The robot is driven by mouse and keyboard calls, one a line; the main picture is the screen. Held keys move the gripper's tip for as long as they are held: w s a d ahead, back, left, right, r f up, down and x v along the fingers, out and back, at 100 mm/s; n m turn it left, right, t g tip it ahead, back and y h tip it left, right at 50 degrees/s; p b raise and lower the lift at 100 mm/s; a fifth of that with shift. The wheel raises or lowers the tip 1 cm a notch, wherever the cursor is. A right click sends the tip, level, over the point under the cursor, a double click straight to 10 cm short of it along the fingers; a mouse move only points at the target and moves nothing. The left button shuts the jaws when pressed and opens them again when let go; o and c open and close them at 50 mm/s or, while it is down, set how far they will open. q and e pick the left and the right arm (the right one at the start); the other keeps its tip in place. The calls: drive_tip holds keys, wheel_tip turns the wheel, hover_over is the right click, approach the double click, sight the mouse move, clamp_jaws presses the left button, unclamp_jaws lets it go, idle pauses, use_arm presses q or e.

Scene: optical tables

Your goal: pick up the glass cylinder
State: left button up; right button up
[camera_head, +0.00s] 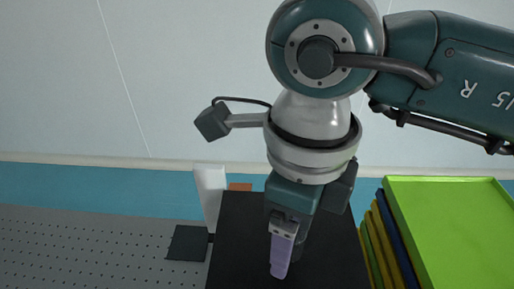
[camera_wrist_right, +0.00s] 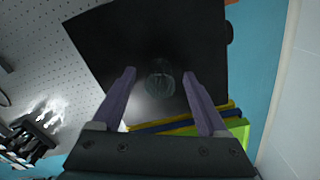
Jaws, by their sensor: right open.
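The glass cylinder (camera_wrist_right: 160,82) is clear and shows faintly against a black surface (camera_wrist_right: 90,35) in the right wrist view. My right gripper (camera_wrist_right: 159,73) is open, with one purple finger on each side of the cylinder in that picture. I cannot tell whether the fingertips are level with it or above it, and no contact shows. In the head view the right gripper (camera_head: 281,265) points down over the black surface (camera_head: 235,260). The cylinder cannot be made out there. My left gripper is not in view.
A bright green tray (camera_head: 450,225) stands at the right, with yellow, blue and green edges along its left side. A white upright piece (camera_head: 210,190) and a dark flat plate (camera_head: 187,243) are left of the black surface. The perforated table (camera_head: 90,245) at left looks mostly clear.

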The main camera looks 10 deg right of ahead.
clamp_jaws()
idle(0.5)
